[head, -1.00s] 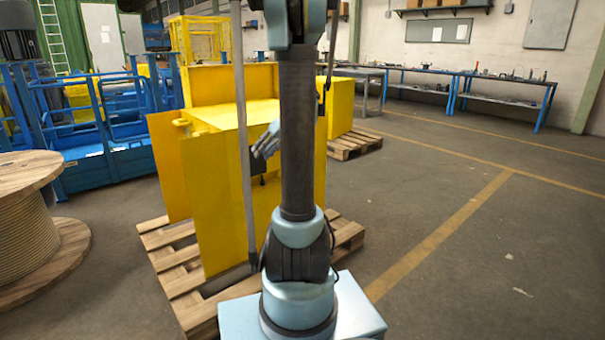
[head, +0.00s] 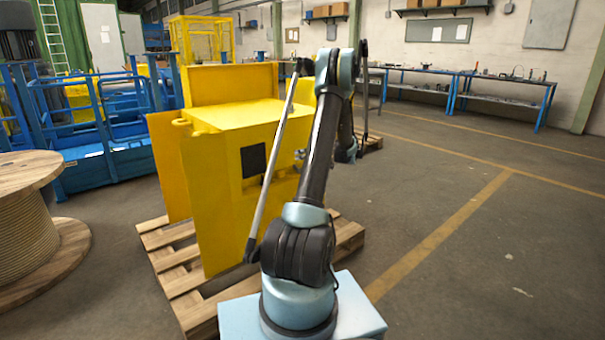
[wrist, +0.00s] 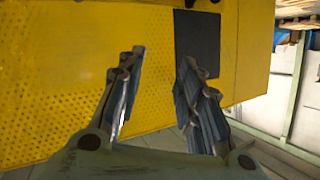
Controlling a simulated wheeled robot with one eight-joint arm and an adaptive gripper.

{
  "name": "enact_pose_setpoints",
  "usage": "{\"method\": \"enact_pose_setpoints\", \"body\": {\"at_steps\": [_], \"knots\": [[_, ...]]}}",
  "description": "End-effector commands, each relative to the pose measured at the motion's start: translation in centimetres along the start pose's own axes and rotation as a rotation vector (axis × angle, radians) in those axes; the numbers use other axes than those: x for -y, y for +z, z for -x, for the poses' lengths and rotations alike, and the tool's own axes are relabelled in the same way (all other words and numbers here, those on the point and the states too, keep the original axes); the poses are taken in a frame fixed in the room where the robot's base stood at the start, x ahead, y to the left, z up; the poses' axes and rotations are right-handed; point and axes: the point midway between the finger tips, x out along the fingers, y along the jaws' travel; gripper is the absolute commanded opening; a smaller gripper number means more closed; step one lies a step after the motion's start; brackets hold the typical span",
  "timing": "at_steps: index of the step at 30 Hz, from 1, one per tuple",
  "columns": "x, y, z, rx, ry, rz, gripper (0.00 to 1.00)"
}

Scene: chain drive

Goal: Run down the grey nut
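The yellow machine housing (head: 215,205) stands on a wooden pallet, with a dark square panel (head: 253,160) on its front. A small grey part (head: 300,154) shows beside my arm at the housing front; I cannot tell if it is the grey nut or part of my gripper. In the wrist view my gripper (wrist: 160,75) is open, its two ridged fingers apart with nothing between them. Beyond it are the yellow perforated face (wrist: 60,80) and the dark panel (wrist: 197,45). No nut can be made out in the wrist view. In the head view my arm hides most of my gripper.
The pallet (head: 185,285) juts out around the housing. A wooden cable reel (head: 25,235) stands at the left, with blue metal frames (head: 110,160) behind it. Workbenches (head: 460,80) line the far wall. The floor at the right is clear.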

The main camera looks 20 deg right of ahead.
Motion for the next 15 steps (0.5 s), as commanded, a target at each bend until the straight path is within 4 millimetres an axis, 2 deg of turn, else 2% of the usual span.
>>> {"method": "enact_pose_setpoints", "body": {"at_steps": [1,6,12,15], "knots": [[-1.7,1.0,0.5,-0.027,0.005,0.016,0.33],[-6.2,4.1,2.1,-0.122,0.021,0.086,0.33],[-10.7,8.3,4.3,-0.230,0.048,0.170,0.33],[-12.2,10.3,5.4,-0.274,0.063,0.207,0.33]]}}
